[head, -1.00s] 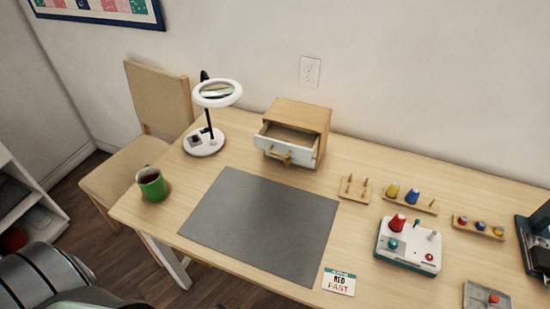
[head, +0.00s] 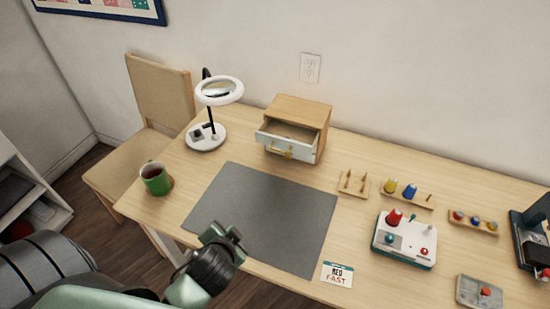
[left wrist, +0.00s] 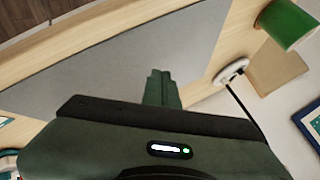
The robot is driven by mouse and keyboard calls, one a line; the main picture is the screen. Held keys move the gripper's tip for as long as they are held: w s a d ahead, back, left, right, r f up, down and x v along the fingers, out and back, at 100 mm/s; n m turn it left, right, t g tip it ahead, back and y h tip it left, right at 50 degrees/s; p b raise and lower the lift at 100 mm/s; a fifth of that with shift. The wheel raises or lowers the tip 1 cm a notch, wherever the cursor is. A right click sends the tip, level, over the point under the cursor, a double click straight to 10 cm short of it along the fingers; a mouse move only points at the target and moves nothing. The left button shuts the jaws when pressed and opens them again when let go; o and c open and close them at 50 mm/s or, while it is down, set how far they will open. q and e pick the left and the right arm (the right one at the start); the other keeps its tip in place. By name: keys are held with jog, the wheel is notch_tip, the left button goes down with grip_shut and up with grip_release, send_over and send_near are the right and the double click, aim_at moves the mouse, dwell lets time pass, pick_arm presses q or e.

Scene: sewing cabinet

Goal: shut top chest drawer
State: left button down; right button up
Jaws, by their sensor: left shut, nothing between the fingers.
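The small wooden chest (head: 303,116) stands at the back of the table against the wall. The chest is not seen in the left wrist view. My right gripper is not in view.
A ring lamp (head: 206,138) stands left of the chest, and a green mug (head: 156,180) is at the table's left edge. Right of the mat are a peg rack (head: 353,187), a spool rack (head: 407,196) and a white device (head: 404,242). The mat is bare.

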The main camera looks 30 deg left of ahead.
pick_arm(q)
jog(key=w+a+r+m+t, duration=0.1)
jog(key=w+r+m+t, duration=0.4)
jog(key=w+m, duration=0.15)
jog(key=m+t+h, duration=0.3)
jog(key=m, duration=0.3)
send_near(283, 144)
jog(key=w+f+p, duration=0.1)
jog(key=p, duration=0.1)
jog(key=w+f+p, duration=0.1)
jog(key=w+p, duration=0.1)
jog(key=shift+w, duration=0.15)
jog(key=w+b, duration=0.1)
jog(key=w, duration=0.1)
jog(key=w+b, duration=0.1)
jog(key=w, duration=0.2)
jog(key=w+b, duration=0.1)
jog(key=w, duration=0.2)
jog(key=shift+w+a+f, duration=0.2)
jog(key=shift+w+a, duration=0.05)
jog(key=shift+a, duration=0.05)
jog(key=shift+w+r, duration=0.15)
jog(key=shift+r, duration=0.15)
